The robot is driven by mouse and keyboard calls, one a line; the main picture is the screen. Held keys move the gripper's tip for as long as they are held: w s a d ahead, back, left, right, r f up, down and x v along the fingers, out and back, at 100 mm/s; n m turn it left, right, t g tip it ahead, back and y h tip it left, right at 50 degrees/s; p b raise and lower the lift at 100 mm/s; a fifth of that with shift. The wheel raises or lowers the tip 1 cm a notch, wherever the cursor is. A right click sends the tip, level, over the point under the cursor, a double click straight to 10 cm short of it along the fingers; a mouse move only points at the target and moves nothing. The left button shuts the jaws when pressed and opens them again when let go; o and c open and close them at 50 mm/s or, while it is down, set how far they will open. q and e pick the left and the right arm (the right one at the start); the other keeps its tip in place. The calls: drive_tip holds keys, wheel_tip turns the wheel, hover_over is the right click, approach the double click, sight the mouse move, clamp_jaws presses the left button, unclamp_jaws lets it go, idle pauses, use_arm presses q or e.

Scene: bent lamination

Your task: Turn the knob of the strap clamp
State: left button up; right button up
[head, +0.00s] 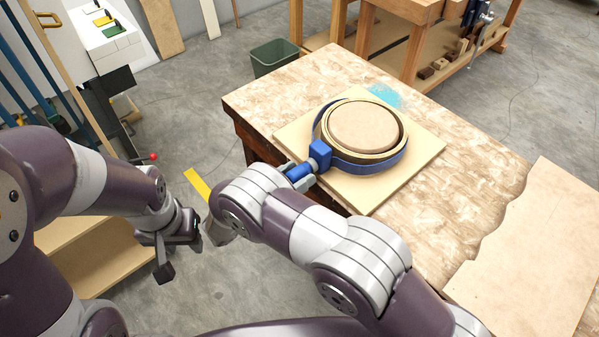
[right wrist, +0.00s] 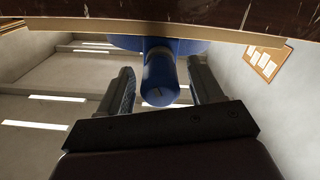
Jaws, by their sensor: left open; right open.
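The strap clamp (head: 372,165) is a blue band around a bent wooden ring (head: 318,128) with a round wooden form (head: 362,126) inside. Its blue block (head: 320,153) sits at the ring's near left, and the blue knob (head: 298,172) sticks out from it past the board's edge. In the right wrist view the knob (right wrist: 160,78) stands between the fingers of my right gripper (right wrist: 161,90). Gaps show on both sides of the knob, so the gripper is open around it. My left gripper (head: 178,250) is open and empty, left of the workbench and away from the clamp.
The ring lies on a square board (head: 375,200) on the workbench (head: 430,215). A thin wooden sheet (head: 535,260) lies at the bench's right. A green bin (head: 273,57) stands behind the bench. Wooden shelving (head: 95,260) is below my left arm.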

drive_tip(key=c, duration=1.1)
drive_tip(key=shift+o, duration=0.2)
drive_tip(key=shift+f+m, duration=0.1)
drive_tip(key=shift+m, duration=0.2)
drive_tip(key=m+b, duration=0.2)
drive_tip(key=m, duration=0.1)
drive_tip(key=shift+f, duration=0.1)
drive_tip(key=shift+m+b, duration=1)
drive_tip(key=shift+m, duration=0.6)
drive_tip(key=o, duration=1.1)
drive_tip(key=shift+r, duration=0.2)
drive_tip(key=shift+c, duration=0.2)
